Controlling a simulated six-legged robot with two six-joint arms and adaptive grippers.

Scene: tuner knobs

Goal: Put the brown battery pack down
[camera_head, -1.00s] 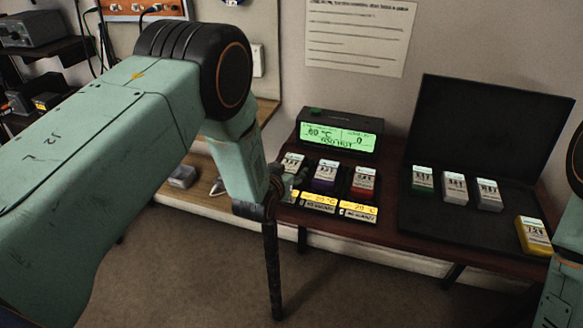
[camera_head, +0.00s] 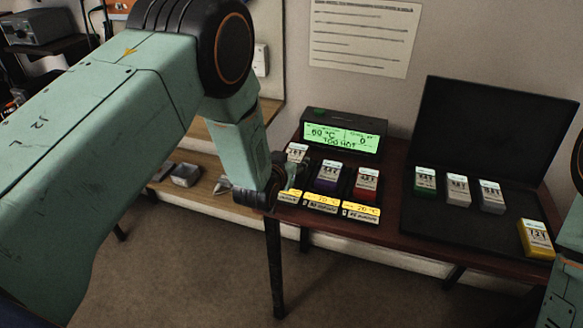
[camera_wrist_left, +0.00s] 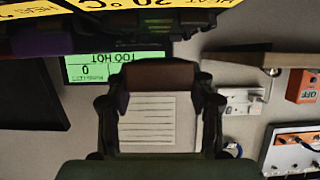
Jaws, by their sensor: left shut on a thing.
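The brown battery pack (camera_wrist_left: 160,75) shows in the left wrist view between my two fingertips, its brown face towards the camera. In the head view a white-labelled pack top (camera_head: 297,152) shows just behind my left gripper (camera_head: 289,178); the gripper hides most of its body. My left gripper is shut on the brown pack at the left end of the row of bays. Whether the pack touches the bay beneath is hidden. My right gripper is out of view.
A purple-dark pack (camera_head: 328,177) and a red pack (camera_head: 366,184) stand to the right behind yellow labels (camera_head: 322,204). The green display (camera_head: 343,135) reads TOO HOT. A black case (camera_head: 425,225) holds green, white, grey and yellow packs. Bare table edge (camera_head: 400,230) lies in front.

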